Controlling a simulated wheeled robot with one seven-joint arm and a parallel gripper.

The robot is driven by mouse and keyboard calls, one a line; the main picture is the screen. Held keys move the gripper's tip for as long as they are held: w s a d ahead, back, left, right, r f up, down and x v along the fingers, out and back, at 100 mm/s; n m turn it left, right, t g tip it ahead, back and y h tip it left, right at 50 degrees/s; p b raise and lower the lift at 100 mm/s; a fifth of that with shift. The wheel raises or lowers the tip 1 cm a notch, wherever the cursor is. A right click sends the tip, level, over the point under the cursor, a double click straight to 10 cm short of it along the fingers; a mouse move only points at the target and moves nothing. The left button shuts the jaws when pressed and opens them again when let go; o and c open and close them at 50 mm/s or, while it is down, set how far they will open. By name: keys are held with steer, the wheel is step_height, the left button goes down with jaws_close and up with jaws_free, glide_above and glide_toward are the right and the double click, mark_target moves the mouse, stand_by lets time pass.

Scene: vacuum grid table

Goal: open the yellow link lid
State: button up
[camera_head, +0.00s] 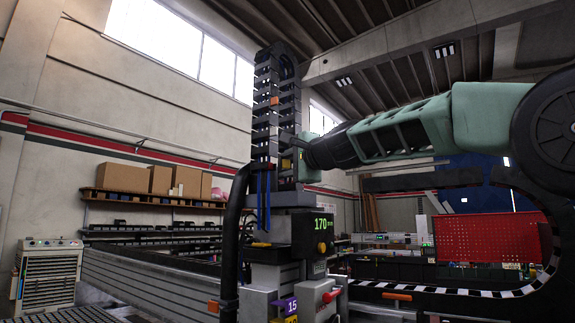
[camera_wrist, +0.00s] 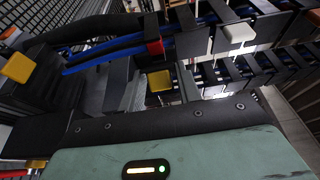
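A black upright cable chain (camera_head: 264,100) stands in the middle of the head view, with an orange link lid and a white link lid on it. In the head view, a small yellow patch (camera_head: 301,155) shows beside the chain at my arm's end. In the wrist view, a yellow lid-like square (camera_wrist: 160,81) sits just beyond my gripper's green body, among dark links. A second yellow block (camera_wrist: 20,67) is at the left. I cannot tell which is the link lid. My gripper (camera_head: 297,142) is close against the chain's right side; its fingertips are hidden.
Blue hoses (camera_wrist: 105,52) run beside the links, with red and white lids nearby. Below the chain is a display box (camera_head: 320,232) with a yellow knob. A thick black hose (camera_head: 235,235) hangs left of it. Free air lies left of the chain.

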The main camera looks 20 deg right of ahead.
steer(key=c, duration=0.4)
